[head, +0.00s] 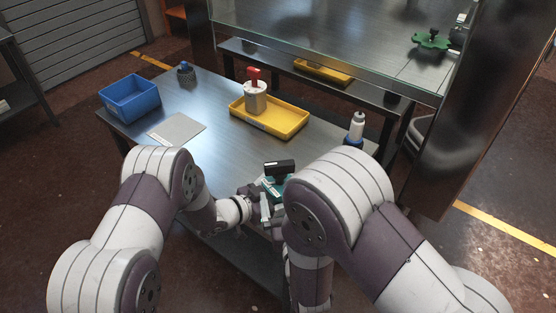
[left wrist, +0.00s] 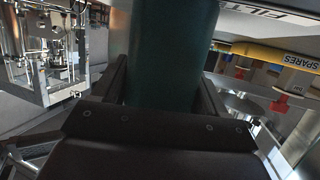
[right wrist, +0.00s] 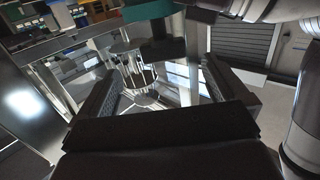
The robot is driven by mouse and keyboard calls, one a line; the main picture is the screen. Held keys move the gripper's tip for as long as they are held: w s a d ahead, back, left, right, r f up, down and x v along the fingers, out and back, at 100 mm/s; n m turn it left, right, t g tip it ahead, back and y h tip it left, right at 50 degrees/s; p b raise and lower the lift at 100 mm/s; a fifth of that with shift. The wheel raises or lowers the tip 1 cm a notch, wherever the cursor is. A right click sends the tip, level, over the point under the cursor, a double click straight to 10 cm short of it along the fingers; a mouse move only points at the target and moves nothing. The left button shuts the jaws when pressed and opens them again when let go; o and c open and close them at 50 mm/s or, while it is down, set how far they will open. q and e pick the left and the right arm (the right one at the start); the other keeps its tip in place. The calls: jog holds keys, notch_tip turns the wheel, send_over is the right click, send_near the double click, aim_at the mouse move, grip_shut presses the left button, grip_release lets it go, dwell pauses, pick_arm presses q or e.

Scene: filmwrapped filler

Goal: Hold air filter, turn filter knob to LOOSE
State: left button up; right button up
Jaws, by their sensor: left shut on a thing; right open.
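The air filter is a dark teal cylinder (left wrist: 162,45), which fills the middle of the left wrist view. My left gripper (left wrist: 164,88) is shut on it, one finger at each side. In the head view a small teal part of the filter (head: 270,188) shows between my arms, near the table's front edge. In the right wrist view the teal body (right wrist: 150,10) is at the top, with a darker, wider end (right wrist: 160,48) below it, possibly the knob. My right gripper (right wrist: 157,82) is open, with this end just beyond its fingertips. No LOOSE mark is readable.
A yellow tray (head: 290,126) holds a pale canister (head: 255,98) with a red top. A blue bin (head: 130,98), a grey plate (head: 177,129) and a white bottle (head: 356,128) are on the metal table (head: 215,160). The table's middle is clear. A glass-fronted cabinet stands behind.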

aim_at(280, 170)
jog(key=shift+t, duration=0.3)
jog(key=w, duration=0.3)
jog(key=w+a, duration=0.1)
jog(key=w, duration=0.3)
jog(key=w+a, duration=0.1)
jog(key=w, duration=0.3)
jog(key=shift+w+a+r, duration=0.2)
jog(key=shift+r, duration=0.1)
jog(key=c, duration=0.9)
